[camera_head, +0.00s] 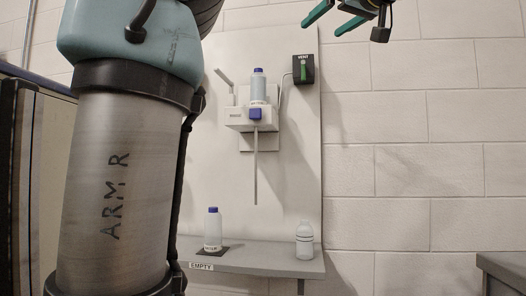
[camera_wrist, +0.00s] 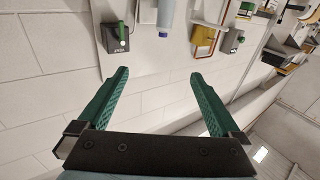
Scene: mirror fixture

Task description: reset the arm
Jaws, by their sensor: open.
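My gripper (camera_head: 335,19) shows at the top edge of the head view, only partly in frame, with two green fingers. In the wrist view the gripper (camera_wrist: 158,85) is open, its green fingers wide apart with nothing between them. My arm fills the left of the head view.
A dispenser (camera_head: 236,117) holding a blue-capped bottle (camera_head: 259,86) is mounted on the panel beside a black box (camera_head: 303,69) with a green switch. A shelf (camera_head: 265,258) below bears a blue-capped bottle (camera_head: 213,230) and a white bottle (camera_head: 304,241). The brick wall right is clear.

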